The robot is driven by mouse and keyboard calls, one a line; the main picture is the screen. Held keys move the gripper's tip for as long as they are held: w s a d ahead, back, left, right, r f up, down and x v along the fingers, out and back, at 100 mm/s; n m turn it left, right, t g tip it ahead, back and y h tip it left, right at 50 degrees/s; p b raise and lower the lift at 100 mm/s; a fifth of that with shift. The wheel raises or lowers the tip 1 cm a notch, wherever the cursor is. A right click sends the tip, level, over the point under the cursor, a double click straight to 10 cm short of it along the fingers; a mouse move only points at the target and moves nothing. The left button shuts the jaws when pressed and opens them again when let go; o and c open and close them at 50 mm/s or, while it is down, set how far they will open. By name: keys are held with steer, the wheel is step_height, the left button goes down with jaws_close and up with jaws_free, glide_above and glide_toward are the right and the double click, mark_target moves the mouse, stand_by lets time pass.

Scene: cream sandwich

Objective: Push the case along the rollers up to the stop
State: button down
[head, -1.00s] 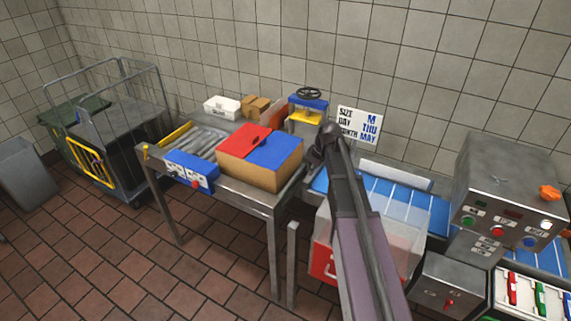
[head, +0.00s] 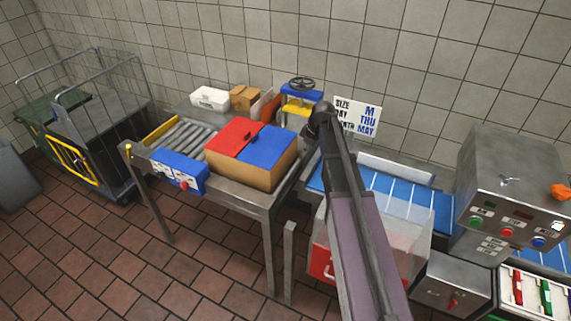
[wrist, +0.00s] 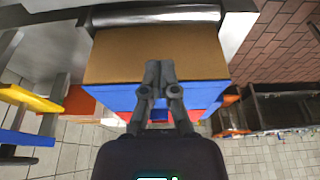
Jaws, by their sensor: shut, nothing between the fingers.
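The case (head: 270,175) is a tan carton with one red and one blue top flap. It sits on the steel table at the right end of the rollers (head: 190,138). A yellow bar (head: 162,128), apparently the stop, crosses their far left end, with bare rollers between it and the case. In the wrist view my gripper (wrist: 159,68) is shut and empty, with its fingers in front of the case's tan side (wrist: 110,58) and blue flap (wrist: 110,98). I cannot tell whether they touch. In the head view my arm's dark end hides the fingers, right of the case.
A blue control box (head: 178,170) is on the table's front edge. A white box (head: 210,98), a small brown carton (head: 244,97) and a blue-yellow device with a handwheel (head: 301,98) stand behind. A blue conveyor (head: 400,200) and steel machine (head: 515,190) are right. A wire cage cart (head: 105,130) stands left.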

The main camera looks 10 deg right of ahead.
steer(key=shift+a+f, duration=0.1)
steer(key=shift+a, duration=0.1)
steer(key=b, duration=1)
glide_toward(283, 172)
step_height(283, 172, down, 5)
steer(key=shift+w+a, duration=0.45)
steer(key=shift+w, duration=0.05)
